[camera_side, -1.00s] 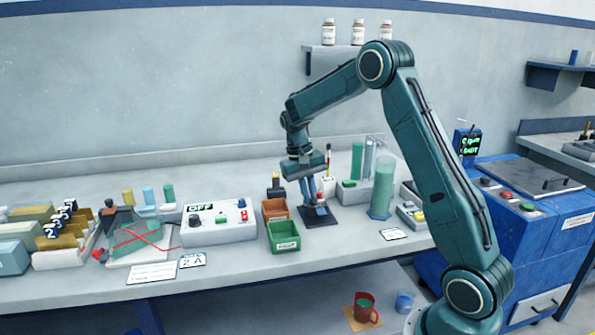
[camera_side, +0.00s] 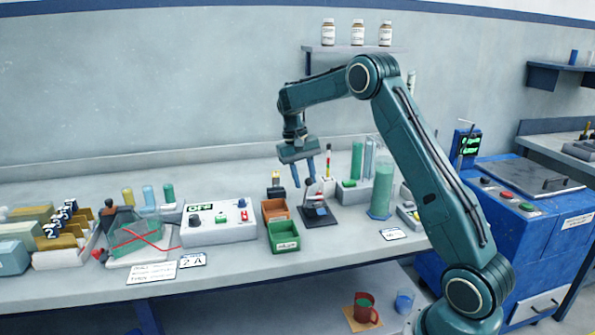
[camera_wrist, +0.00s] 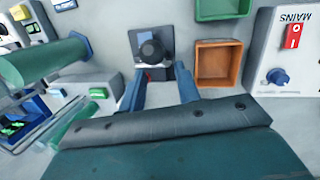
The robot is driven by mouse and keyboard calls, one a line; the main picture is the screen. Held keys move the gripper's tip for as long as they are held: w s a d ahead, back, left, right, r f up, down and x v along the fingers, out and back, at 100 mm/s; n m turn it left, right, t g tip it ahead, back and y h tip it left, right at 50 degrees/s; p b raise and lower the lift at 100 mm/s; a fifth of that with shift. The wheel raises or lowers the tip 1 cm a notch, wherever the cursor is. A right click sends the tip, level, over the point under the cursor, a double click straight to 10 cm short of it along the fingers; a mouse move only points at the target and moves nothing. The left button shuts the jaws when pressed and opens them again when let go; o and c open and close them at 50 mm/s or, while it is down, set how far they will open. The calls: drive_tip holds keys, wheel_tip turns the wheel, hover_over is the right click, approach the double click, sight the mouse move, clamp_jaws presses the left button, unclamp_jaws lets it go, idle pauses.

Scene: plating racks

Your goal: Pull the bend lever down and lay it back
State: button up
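The bend fixture stands on a black base plate (camera_side: 332,221) on the bench, right of the green bin. Its lever ends in a dark round knob (camera_side: 308,182) above the fixture; whether the lever is upright or tilted is hard to tell. My gripper (camera_side: 304,183) is just above and behind the fixture, its two blue fingers pointing down and apart. In the wrist view, my gripper (camera_wrist: 158,90) is open with nothing between its fingers. The black knob (camera_wrist: 150,50) shows ahead of the fingertips, apart from them, and hides much of the fixture.
An orange bin (camera_side: 275,210) and a green bin (camera_side: 284,236) stand close on the left, beside the control box (camera_side: 218,222). The bench front below the fixture is clear.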

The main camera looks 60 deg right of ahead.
sight(307, 184)
drive_tip(key=shift+a, duration=0.1)
drive_tip(key=shift+s+a+f, duration=0.25)
drive_tip(key=shift+s+a, duration=0.3)
drive_tip(key=shift+s, duration=0.05)
drive_tip(key=shift+s+a+f, duration=0.2)
drive_tip(key=shift+s+a, duration=0.35)
drive_tip(key=shift+s+a+f+t+h, duration=0.55)
drive_tip(key=shift+s+a+f, duration=0.25)
drive_tip(key=shift+f, duration=0.15)
drive_tip(key=shift+s+a+f+t+h, duration=0.5)
drive_tip(key=shift+s+a+f, duration=0.25)
drive_tip(key=shift+f, duration=0.2)
drive_tip(key=shift+s+a+f+t+h, duration=0.2)
drive_tip(key=shift+a+f+t+h, duration=0.05)
drive_tip(key=shift+f+t+h, duration=0.3)
drive_tip(key=shift+s+a+f+t+h, duration=0.2)
drive_tip(key=shift+f+t+h, duration=0.2)
drive_tip(key=shift+f, duration=0.2)
drive_tip(key=s+v, duration=0.1)
drive_tip(key=v, duration=1.4)
drive_tip(key=s+a+r+n+t+y, duration=0.3)
drive_tip(key=s+a+r+n, duration=0.1)
drive_tip(key=s+a, duration=0.4)
drive_tip(key=shift+s+r+n, duration=0.4)
drive_tip(key=shift+s+r, duration=0.1)
drive_tip(key=shift+s, duration=0.75)
